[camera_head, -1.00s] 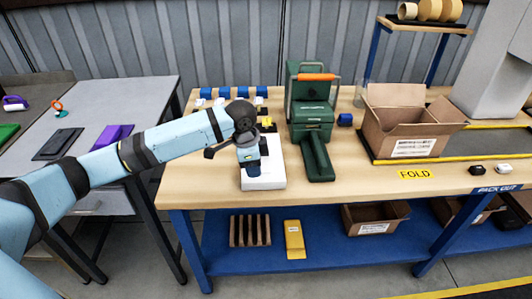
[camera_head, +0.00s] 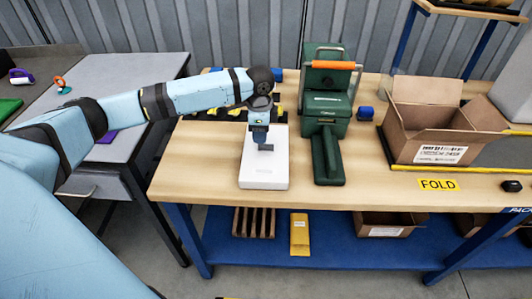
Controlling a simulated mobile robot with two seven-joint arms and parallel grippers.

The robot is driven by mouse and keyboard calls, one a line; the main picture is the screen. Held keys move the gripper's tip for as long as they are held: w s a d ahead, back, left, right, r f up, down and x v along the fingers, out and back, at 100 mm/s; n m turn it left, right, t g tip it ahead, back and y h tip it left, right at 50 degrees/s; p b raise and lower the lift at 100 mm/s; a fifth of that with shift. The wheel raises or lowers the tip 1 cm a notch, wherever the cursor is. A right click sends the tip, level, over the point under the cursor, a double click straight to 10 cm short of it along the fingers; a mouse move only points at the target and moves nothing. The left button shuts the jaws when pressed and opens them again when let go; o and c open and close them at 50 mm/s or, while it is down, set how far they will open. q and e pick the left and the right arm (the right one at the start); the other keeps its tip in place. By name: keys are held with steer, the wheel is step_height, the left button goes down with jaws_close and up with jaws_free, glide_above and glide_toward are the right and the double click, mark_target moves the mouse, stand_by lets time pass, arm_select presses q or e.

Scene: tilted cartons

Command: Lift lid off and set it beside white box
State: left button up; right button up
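The white box (camera_head: 264,174) lies on the wooden table, left of the green machine. My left gripper (camera_head: 265,147) is over the white box's middle, pointing down. Its fingers are small and dark here, and I cannot tell whether they are open or shut, or whether they touch the box. I cannot make out a separate lid; the top of the box looks plain white. My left arm hides part of the table behind the box. My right gripper is not in view.
A green machine (camera_head: 326,112) with an orange handle stands close on the right. An open cardboard carton (camera_head: 432,122) stands further right, behind a yellow FOLD label (camera_head: 438,185). The wooden tabletop (camera_head: 205,165) is bare left of the white box.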

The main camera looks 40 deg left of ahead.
mark_target(266, 151)
arm_select(q)
steer(key=shift+w+a+f+b, duration=0.15)
steer(key=shift+f+b, duration=0.2)
steer(key=shift+f, duration=2.35)
jaws_close()
